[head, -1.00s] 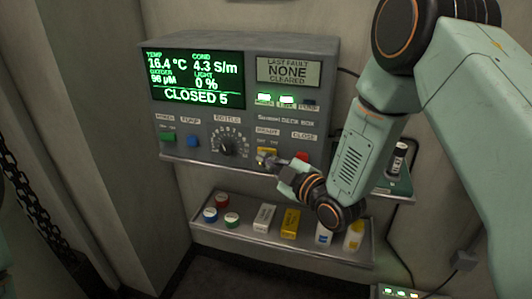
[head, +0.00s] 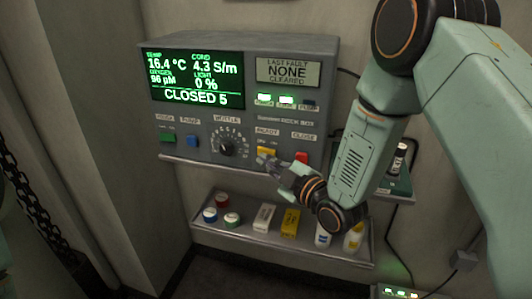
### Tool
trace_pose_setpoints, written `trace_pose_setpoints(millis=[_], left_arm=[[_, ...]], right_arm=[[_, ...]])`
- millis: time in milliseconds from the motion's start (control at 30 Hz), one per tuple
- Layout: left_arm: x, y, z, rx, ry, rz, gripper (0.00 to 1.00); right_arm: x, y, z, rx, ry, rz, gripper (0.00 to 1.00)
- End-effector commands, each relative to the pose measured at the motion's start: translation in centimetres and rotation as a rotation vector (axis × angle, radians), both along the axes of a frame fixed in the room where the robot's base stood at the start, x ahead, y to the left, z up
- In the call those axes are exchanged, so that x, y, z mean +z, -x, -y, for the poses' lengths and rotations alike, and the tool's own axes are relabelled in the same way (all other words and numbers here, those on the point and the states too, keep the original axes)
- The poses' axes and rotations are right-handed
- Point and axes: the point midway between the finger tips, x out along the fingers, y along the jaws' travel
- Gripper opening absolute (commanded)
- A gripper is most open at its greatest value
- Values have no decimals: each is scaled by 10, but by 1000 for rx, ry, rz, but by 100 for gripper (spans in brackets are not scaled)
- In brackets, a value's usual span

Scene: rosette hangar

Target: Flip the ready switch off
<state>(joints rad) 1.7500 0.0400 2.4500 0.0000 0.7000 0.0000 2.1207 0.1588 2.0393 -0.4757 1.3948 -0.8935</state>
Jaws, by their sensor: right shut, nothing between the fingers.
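The grey control box (head: 215,180) hangs on the wall, with a lit screen (head: 197,78) reading "CLOSED 5". The ready switch (head: 265,152) is a yellow part under a small label on the lower right of its front. My right gripper (head: 268,161) is shut and empty, its tips at the lower edge of the yellow switch. I cannot tell whether they touch it. The tips and the switch's lower part overlap, so the lever's position is hard to see. My left gripper is not in view.
A red close button (head: 301,157) sits just right of my fingertips. A dial (head: 227,145), a blue button (head: 192,141) and a green button (head: 167,137) are to the left. Below, a shelf (head: 285,248) holds several bottles and boxes. A chain (head: 35,215) hangs at far left.

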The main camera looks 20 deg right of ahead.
Motion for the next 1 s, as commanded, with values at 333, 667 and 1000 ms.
trace_pose_setpoints(millis=[333,667,1000], left_arm=[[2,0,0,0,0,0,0],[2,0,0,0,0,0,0],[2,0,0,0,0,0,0]], right_arm=[[0,18,-9,3,0,-3,0],[0,41,-21,4,1,-1,0],[0,45,-22,1,0,1,0]])
